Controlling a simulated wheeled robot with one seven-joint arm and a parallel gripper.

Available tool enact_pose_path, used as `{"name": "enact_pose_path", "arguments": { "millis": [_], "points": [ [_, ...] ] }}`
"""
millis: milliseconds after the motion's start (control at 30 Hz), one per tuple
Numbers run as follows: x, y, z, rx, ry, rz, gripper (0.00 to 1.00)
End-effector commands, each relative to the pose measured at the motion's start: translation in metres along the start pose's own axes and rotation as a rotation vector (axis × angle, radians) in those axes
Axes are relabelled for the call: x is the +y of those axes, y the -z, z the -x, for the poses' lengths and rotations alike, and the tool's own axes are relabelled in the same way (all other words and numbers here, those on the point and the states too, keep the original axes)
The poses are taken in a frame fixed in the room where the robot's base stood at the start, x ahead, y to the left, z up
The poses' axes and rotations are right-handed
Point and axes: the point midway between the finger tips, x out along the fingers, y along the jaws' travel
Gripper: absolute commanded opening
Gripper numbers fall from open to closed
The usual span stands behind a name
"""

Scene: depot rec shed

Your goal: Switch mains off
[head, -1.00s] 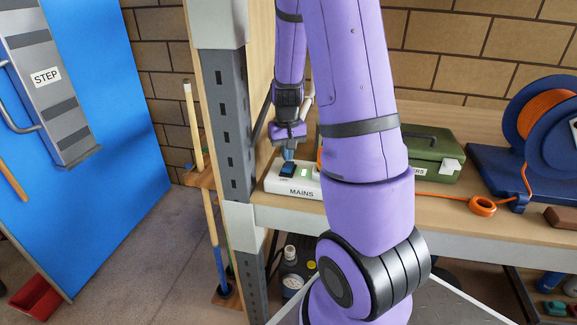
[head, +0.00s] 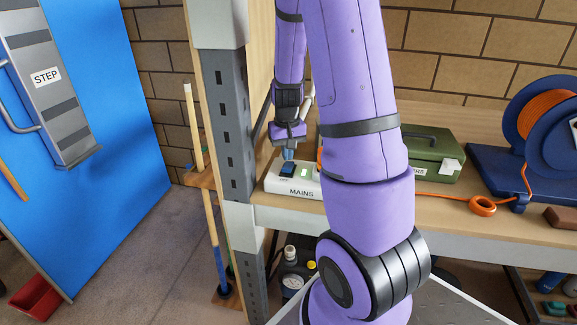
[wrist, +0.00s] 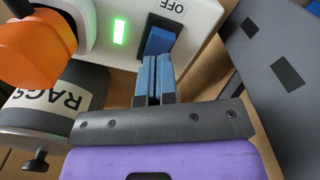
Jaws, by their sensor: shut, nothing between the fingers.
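The white mains box (head: 277,182), labelled MAINS, sits at the left front of the bench. Its blue rocker switch (head: 287,169) also shows in the wrist view (wrist: 158,41), beside the word OFF. A green light (wrist: 119,31) on the box is lit; it shows in the head view (head: 304,172) too. My gripper (wrist: 153,62) is shut and empty, its blue fingertips right at the near end of the rocker. I cannot tell whether they touch it. In the head view my gripper (head: 289,153) is just above the switch. My arm hides the box's right end.
An orange plug (wrist: 38,48) sits on the box, with a RAGS canister (wrist: 48,108) beside it. A grey slotted post (head: 228,130) stands close to the left. A green case (head: 430,150) and an orange cable reel (head: 545,115) stand to the right.

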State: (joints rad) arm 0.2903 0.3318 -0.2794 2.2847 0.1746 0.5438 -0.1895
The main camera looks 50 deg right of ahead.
Motion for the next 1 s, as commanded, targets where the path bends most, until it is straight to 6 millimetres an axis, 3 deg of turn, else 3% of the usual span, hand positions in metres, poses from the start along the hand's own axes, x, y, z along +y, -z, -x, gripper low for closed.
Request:
{"name": "enact_pose_path", "arguments": {
  "millis": [1000],
  "points": [
    [0.0000,0.0001,-0.0075,0.000,0.000,0.001,0.00]
  ]
}}
